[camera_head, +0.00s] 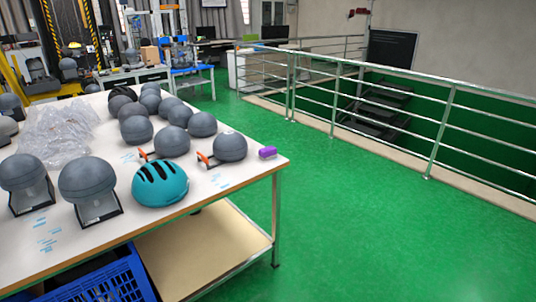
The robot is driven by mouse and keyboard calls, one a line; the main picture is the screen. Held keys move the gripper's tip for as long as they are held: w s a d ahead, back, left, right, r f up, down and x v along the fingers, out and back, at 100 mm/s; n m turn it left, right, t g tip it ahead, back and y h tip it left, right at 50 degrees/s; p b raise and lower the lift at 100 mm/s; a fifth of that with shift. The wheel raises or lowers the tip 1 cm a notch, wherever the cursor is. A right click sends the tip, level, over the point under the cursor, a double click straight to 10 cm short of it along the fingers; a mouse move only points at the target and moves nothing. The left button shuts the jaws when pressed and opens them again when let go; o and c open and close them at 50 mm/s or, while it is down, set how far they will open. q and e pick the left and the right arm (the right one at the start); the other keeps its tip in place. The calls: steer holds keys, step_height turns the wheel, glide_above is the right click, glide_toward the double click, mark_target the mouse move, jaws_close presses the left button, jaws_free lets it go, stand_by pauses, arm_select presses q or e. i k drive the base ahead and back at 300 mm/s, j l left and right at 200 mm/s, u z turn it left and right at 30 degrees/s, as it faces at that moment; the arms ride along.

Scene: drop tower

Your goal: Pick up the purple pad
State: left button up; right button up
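The purple pad (267,152) is a small purple block. It lies on the white table (232,178) near its right corner, just right of a grey dome-shaped headform. No gripper shows in this view, so I cannot see either of them or whether they are open or shut.
Several grey headforms (172,141) crowd the table, with a teal helmet (160,184) at the front edge. Clear plastic sheeting (52,133) lies at the left. A blue crate (105,284) sits below. Green floor (345,220) is clear to the right, up to a metal railing (440,130).

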mark_target(270, 152)
steer(key=i+u, duration=0.1)
steer(key=u, duration=0.35)
steer(key=i+l+u, duration=0.5)
steer(key=l, duration=0.25)
steer(key=i+l+u, duration=0.3)
steer(key=i+l, duration=0.2)
steer(key=l, duration=0.15)
steer(key=i+l, duration=0.15)
steer(key=l, duration=0.2)
steer(key=i+l, duration=0.2)
steer(key=l, duration=0.15)
steer(key=i+l, duration=0.15)
steer(key=l, duration=0.15)
steer(key=i+l, duration=0.2)
steer(key=l, duration=0.15)
steer(key=i+l+u, duration=0.1)
steer(key=l, duration=0.25)
steer(key=u, duration=0.5)
steer(key=l+u, duration=0.35)
steer(key=u, duration=0.15)
steer(key=l+u, duration=0.45)
steer(key=k+l+u, duration=0.15)
steer(key=u, duration=0.35)
steer(key=l, duration=0.1)
